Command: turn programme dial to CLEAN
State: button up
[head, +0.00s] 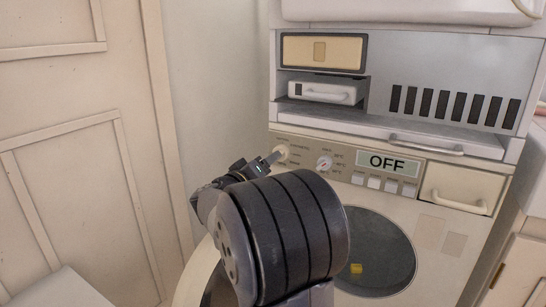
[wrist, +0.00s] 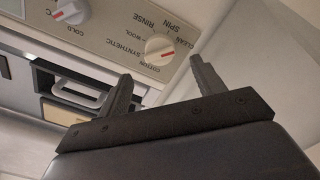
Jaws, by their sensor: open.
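The programme dial (wrist: 158,47) is a round cream knob with a red mark, ringed by labels from COTTON to CLEAN. Its red mark sits on the lower right side in the wrist view, near the gap between CLEAN and COTTON; the exact setting is hard to tell. In the head view the dial (head: 281,151) is at the left of the panel, partly behind my gripper (head: 268,160). My gripper (wrist: 157,72) is open and empty, its two fingers pointing toward the panel on either side of the dial. I cannot tell whether they touch it.
A second dial, for temperature (head: 324,163), sits to the right of the programme dial. A display (head: 388,163) reads OFF above several buttons. The machine's round door (head: 385,245) is below, with a yellow thing (head: 356,268) visible. A drawer unit (head: 330,92) is above.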

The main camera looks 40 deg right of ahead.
jog(key=shift+v, duration=2)
jog(key=b+x, duration=0.1)
jog(key=x, duration=1)
jog(key=shift+a, duration=0.1)
